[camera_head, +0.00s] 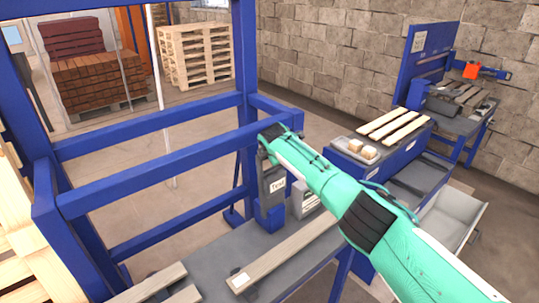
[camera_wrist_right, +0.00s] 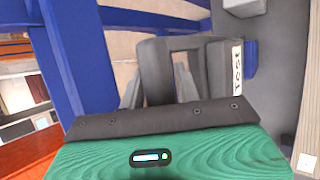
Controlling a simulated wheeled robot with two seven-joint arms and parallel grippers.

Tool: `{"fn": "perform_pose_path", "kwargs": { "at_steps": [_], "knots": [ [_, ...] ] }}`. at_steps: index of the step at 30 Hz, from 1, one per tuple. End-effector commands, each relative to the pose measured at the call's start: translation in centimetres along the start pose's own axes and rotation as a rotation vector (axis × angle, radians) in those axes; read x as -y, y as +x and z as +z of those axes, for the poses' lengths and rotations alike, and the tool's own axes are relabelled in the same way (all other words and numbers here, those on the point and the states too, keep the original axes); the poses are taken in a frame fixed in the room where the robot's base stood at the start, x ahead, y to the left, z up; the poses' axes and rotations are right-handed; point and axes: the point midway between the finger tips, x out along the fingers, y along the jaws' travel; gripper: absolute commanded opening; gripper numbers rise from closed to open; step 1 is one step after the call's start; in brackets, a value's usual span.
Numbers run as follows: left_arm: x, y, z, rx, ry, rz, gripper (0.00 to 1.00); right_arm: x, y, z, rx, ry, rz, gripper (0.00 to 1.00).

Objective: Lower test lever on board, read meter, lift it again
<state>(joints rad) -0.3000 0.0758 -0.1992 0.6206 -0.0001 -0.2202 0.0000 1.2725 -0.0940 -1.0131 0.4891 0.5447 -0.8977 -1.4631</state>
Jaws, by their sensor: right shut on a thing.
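My right arm comes in from the lower right, and my right gripper (camera_head: 275,142) is at the top of the grey tester post with a "Test" label (camera_head: 277,185). In the right wrist view the dark gripper fingers (camera_wrist_right: 182,75) are shut on a grey part beside that label (camera_wrist_right: 238,70), apparently the test lever; its held end is mostly hidden. A pale board (camera_head: 288,250) lies on the grey bench in front of the post, with a white patch at its near end. A light panel (camera_head: 308,203) beside the post, partly behind my arm, may be the meter; no reading is legible.
A blue gantry frame (camera_head: 160,165) stands close on the left of the post. A tray with small blocks (camera_head: 356,150) and several slats (camera_head: 395,123) lie on the blue bench to the right. Stacked pallets (camera_head: 195,55) stand at the back.

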Motion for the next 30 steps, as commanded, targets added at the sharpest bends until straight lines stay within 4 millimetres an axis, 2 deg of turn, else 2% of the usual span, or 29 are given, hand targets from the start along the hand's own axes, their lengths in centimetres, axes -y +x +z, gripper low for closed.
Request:
{"fn": "perform_pose_path", "kwargs": {
  "at_steps": [7,8,9,22,30],
  "knots": [
    [-0.3,0.1,0.1,0.001,0.001,0.003,0.38,0.4,0.3,-0.2,-0.002,-0.002,-0.006,0.0],
    [-0.2,0.1,0.1,0.001,0.001,0.002,0.38,0.4,0.3,-0.2,-0.002,-0.002,-0.006,0.37],
    [-0.2,0.1,0.1,0.001,0.002,0.002,0.38,0.4,0.3,-0.2,-0.002,-0.002,-0.006,0.45],
    [0.3,0.0,0.2,0.002,0.003,-0.003,0.38,0.2,-0.1,-0.1,-0.001,-0.002,-0.004,0.45],
    [0.4,0.0,0.2,0.002,0.002,-0.004,0.38,0.2,-2.1,-0.1,-0.003,-0.001,-0.002,0.45]
  ]
}}
